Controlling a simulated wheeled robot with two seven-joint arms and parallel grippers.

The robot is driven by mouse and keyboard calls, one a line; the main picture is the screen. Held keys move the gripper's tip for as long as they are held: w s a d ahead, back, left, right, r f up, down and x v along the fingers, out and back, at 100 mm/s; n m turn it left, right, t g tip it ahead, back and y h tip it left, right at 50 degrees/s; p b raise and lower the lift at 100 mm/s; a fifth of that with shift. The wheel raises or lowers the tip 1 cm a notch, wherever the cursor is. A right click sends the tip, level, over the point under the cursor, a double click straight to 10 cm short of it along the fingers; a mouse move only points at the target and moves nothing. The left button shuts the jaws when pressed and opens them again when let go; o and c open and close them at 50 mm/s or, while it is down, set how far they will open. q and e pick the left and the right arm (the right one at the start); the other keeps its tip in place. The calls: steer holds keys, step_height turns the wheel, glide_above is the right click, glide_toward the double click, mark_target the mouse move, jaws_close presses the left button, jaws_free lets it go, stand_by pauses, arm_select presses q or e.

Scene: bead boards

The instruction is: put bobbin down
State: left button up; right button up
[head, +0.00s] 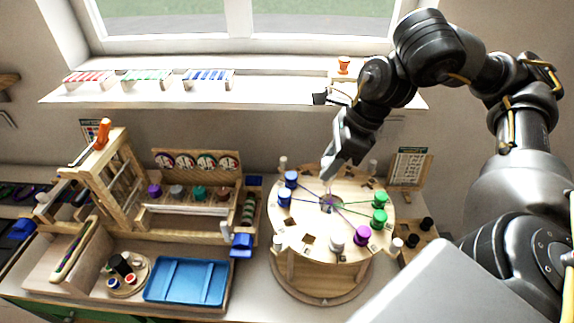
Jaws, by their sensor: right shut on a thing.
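The round wooden braiding board (313,245) stands on the counter right of centre, with coloured threads meeting at its middle. Two blue bobbins (284,198) stand at its left, two green bobbins (380,199) at its right, a purple bobbin (362,235) and a pale bobbin (337,241) at its front. My right gripper (328,174) points down over the back part of the board. It is shut on a bobbin that is mostly hidden; its colour and whether it touches the board cannot be told. My left gripper is out of view.
A wooden loom frame (110,165) and a rack of bobbins (190,208) stand to the left. A blue tray (186,281) lies in front of them. A small block with dark pegs (427,224) is right of the board. The windowsill (260,91) runs behind.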

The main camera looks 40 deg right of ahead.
steer(key=shift+w, duration=0.45)
steer(key=shift+d+r, duration=0.1)
steer(key=shift+d, duration=0.05)
steer(key=shift+s, duration=0.25)
steer(key=shift+d+f, duration=0.25)
steer(key=shift+d, duration=0.2)
steer(key=w+d+f, duration=0.1)
steer(key=w+f, duration=0.2)
steer(key=w, duration=0.1)
steer(key=w+d+f, duration=0.1)
steer(key=w+f, duration=0.2)
steer(key=f, duration=0.1)
steer(key=w+d+f, duration=0.1)
steer(key=w+f, duration=0.3)
steer(key=shift+w+d, duration=0.3)
steer(key=shift+d, duration=0.05)
steer(key=shift+d+f, duration=0.1)
steer(key=shift+f, duration=0.5)
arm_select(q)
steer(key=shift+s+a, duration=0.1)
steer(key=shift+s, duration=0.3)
arm_select(e)
steer(key=shift+w, duration=0.1)
